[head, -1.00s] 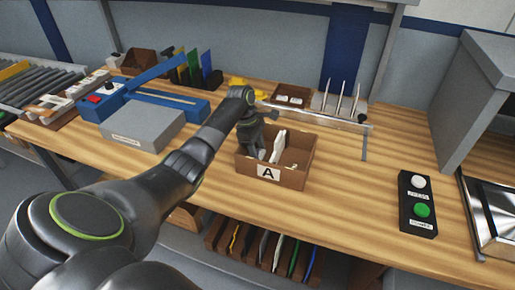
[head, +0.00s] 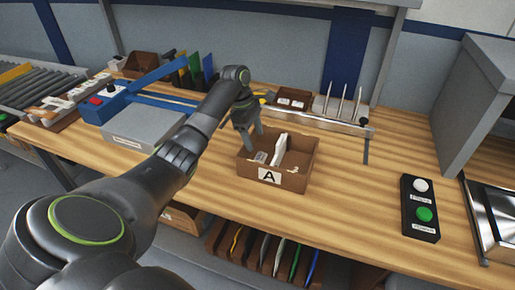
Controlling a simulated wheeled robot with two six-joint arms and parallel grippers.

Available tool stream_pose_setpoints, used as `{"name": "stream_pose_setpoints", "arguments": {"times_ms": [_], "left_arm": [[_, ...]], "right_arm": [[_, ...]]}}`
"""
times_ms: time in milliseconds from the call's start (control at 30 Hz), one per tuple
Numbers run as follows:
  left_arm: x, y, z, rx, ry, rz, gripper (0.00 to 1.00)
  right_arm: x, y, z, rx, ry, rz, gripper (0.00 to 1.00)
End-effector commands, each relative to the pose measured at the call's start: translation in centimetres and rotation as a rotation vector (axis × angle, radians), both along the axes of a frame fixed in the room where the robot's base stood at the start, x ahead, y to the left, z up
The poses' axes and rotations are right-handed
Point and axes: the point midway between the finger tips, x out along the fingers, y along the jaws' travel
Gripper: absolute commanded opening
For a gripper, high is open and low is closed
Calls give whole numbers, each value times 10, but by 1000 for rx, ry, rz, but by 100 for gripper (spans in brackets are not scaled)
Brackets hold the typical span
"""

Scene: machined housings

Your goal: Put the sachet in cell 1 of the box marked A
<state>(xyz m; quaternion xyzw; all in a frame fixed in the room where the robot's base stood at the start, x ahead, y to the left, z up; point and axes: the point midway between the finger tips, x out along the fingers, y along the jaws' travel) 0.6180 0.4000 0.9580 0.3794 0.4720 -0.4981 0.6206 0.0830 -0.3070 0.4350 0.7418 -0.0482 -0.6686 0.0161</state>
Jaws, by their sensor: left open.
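The box marked A (head: 269,175) is a brown open box with a white label on its front, standing on the wooden bench. A white upright piece (head: 279,149) stands inside it, and a small pale item (head: 261,157) lies low in its left part; I cannot tell which of them is the sachet. My right gripper is not in view.
A grey block (head: 145,126) and a blue device (head: 112,103) are at left. A black button box (head: 420,208) is at right. Bench right of the box is clear.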

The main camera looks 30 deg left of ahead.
Motion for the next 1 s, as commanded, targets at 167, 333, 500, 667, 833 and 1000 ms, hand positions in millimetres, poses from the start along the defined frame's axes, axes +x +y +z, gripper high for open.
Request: {"name": "stream_pose_setpoints", "arguments": {"times_ms": [167, 333, 500, 667, 833, 1000], "left_arm": [[-1, 9, 32, 2, -3, 1, 66], [-3, 13, 47, 0, -1, 0, 66], [-3, 14, 51, -1, 0, 1, 66], [-3, 14, 51, -1, 0, 1, 66], [-3, 14, 50, -1, 0, 1, 66], [-3, 13, 54, -1, 0, 0, 66]], "right_arm": [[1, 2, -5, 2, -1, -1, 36], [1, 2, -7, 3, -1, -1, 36], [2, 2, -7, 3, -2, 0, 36], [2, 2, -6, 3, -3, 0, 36], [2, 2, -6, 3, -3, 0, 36], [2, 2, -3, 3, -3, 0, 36]]}}
